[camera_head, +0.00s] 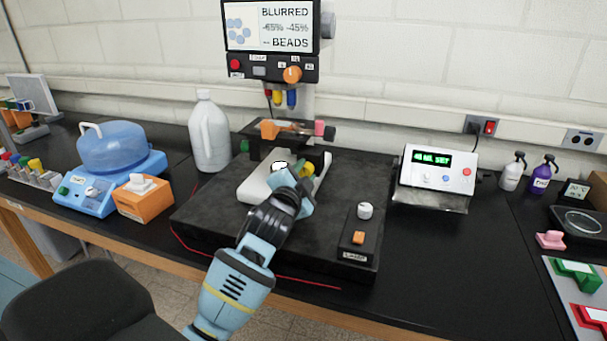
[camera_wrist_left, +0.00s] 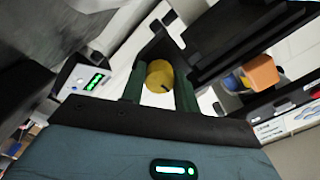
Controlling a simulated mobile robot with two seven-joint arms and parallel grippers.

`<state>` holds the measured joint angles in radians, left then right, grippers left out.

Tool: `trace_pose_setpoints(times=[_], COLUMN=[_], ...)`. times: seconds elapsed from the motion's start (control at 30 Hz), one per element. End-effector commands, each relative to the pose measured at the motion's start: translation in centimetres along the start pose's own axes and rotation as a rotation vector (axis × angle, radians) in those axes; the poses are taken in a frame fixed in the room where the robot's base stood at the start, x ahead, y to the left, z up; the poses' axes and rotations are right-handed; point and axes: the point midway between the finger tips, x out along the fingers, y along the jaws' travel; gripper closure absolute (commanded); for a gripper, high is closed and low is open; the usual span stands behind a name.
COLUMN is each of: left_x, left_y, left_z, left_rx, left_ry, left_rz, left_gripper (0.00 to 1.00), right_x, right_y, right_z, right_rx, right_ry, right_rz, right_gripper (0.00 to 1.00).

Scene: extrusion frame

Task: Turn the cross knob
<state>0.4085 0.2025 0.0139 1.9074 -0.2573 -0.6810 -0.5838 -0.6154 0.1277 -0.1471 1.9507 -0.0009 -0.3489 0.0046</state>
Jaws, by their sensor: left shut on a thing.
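My left gripper (camera_head: 302,172) reaches in over the white base of the microscope-like instrument. In the left wrist view, a round yellow knob (camera_wrist_left: 160,77) with a dark mark sits between its two green fingers, and the gripper is shut on it. In the head view, part of this yellow knob (camera_head: 308,168) shows just beyond the gripper; the rest is hidden behind it. I cannot make out a cross shape on the knob. My right gripper is not in view.
Above the knob are an orange stage part (camera_head: 269,129) and a pink knob (camera_head: 319,128). A screen (camera_head: 270,25) tops the instrument. A white jug (camera_head: 208,135) stands left, a display box (camera_head: 437,172) right, and a small switch box (camera_head: 358,238) in front.

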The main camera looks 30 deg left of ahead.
Motion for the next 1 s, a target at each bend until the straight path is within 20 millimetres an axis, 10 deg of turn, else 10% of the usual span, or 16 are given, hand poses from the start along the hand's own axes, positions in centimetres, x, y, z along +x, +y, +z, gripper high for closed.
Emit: trace_pose_setpoints(times=[1.0], left_x=[-0.01], left_y=[0.16], left_z=[-0.02], left_rx=[-0.747], left_ry=[-0.001], left_rz=[0.001], left_gripper=[0.92], right_x=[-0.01], right_y=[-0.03], right_z=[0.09], right_rx=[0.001], right_ry=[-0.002], right_rz=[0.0], right_gripper=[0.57])
